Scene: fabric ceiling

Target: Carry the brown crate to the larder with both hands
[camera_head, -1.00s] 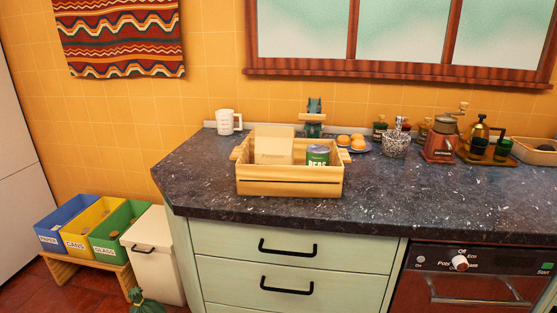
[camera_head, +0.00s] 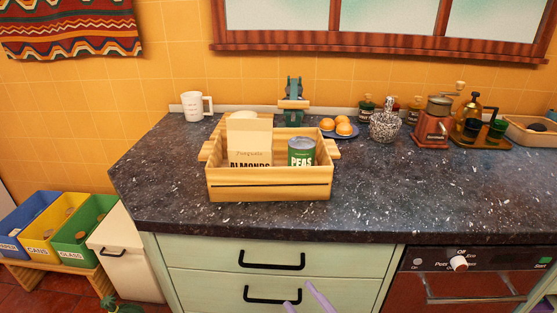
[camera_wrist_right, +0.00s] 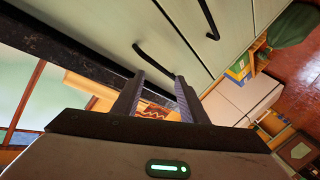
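The brown crate (camera_head: 270,188), of light wood with a handle at each side, stands upright on the dark speckled worktop. It holds a box of almonds (camera_head: 249,143) and a green can of peas (camera_head: 301,151). Its handles are free of any gripper. My right gripper (camera_head: 305,300) shows only as purple fingertips at the bottom edge, in front of the drawers and below the crate. In the right wrist view (camera_wrist_right: 158,98) its fingers are apart with nothing between them. My left gripper is not in view. No larder can be made out.
A white mug (camera_head: 193,107) stands behind the crate at left. A teal scale-like item (camera_head: 292,102), a plate of oranges (camera_head: 343,129), a patterned jar (camera_head: 385,124) and a red grinder (camera_head: 432,127) stand behind and right. The worktop (camera_head: 370,195) front is clear. Sorting bins (camera_head: 85,222) stand at lower left.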

